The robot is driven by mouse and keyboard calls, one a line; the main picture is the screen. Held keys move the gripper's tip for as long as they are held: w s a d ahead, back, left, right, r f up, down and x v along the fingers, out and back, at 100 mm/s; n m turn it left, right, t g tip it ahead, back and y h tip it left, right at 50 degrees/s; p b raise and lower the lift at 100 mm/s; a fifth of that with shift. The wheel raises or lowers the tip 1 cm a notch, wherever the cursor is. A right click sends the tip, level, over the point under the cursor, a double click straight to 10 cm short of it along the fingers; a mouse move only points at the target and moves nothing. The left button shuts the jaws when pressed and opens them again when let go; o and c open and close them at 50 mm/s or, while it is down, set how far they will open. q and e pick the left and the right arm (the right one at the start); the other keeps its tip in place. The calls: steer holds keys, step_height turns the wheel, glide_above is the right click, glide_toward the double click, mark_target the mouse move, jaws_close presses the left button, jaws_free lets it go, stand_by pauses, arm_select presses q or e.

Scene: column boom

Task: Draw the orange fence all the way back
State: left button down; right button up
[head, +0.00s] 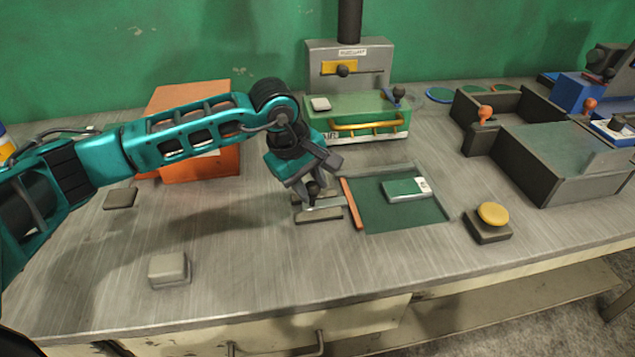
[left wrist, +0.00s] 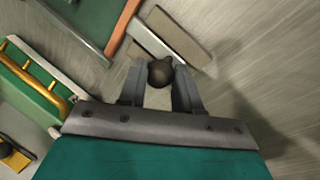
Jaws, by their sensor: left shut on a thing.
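The orange fence (head: 352,203) is a thin bar along the left edge of a green mat (head: 405,218) on the bench. In the left wrist view the fence (left wrist: 122,28) runs slantwise at the top. A dark round knob (left wrist: 160,72) sits between the fingers of my left gripper (left wrist: 160,88), which is shut on it. In the head view my left gripper (head: 312,190) points down just left of the fence, over grey metal bars; the arm partly hides the knob. My right gripper is not in view.
A green block with a white label (head: 404,189) lies on the mat. A yellow button (head: 491,214) stands to the right. Behind are a green machine with a yellow handle (head: 368,127) and an orange box (head: 215,167).

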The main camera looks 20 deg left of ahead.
arm_select(q)
steer(key=shift+a, duration=0.25)
steer(key=c, duration=0.8)
jaws_free()
steer(key=shift+s, duration=0.15)
steer(key=shift+r, duration=0.1)
steer(key=shift+r, duration=0.35)
steer(key=v, duration=1.2)
